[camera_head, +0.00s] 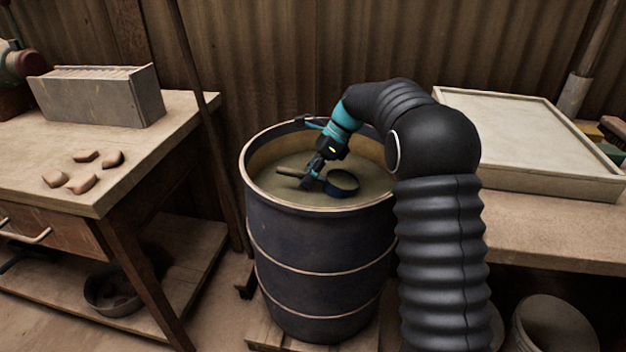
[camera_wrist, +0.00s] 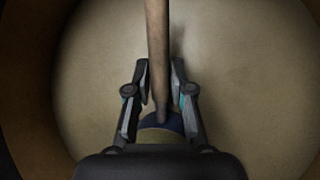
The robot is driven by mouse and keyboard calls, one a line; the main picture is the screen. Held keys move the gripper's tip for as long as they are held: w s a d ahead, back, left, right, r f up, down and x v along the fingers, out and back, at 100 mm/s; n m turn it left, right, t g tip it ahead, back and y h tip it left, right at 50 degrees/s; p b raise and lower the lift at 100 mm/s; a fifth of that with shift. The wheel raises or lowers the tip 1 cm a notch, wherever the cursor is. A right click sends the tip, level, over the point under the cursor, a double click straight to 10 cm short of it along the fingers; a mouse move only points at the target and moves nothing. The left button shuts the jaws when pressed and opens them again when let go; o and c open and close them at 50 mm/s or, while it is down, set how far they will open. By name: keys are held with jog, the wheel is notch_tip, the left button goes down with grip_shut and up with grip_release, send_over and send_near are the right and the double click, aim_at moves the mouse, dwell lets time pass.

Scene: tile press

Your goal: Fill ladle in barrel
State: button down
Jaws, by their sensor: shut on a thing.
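The dark barrel (camera_head: 318,250) stands in the middle of the head view, open at the top and holding murky tan liquid (camera_head: 290,195). The ladle has a dark round bowl (camera_head: 342,183) and a wooden handle (camera_head: 290,173). My gripper (camera_head: 314,176) is inside the barrel rim, shut on the ladle. The bowl is at or just above the liquid; I cannot tell how deep it sits or whether it holds liquid. In the wrist view the handle (camera_wrist: 157,50) runs upward between the fingers of my gripper (camera_wrist: 160,95), and the blue bowl is mostly hidden below.
A wooden workbench (camera_head: 120,180) on the left bears several clay pieces (camera_head: 82,183) and a grey box (camera_head: 100,97). A large pale tray (camera_head: 520,130) lies on the right table. A bucket (camera_head: 550,325) stands at lower right. A corrugated wall is behind the barrel.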

jog(key=shift+r+p, duration=0.8)
jog(key=shift+r, duration=2.15)
notch_tip(320, 180, up, 3)
jog(key=p, duration=0.3)
jog(key=shift+a, duration=0.1)
notch_tip(320, 180, up, 10)
jog(key=h, duration=0.1)
jog(key=shift+a+f, duration=0.15)
jog(key=shift+a, duration=0.05)
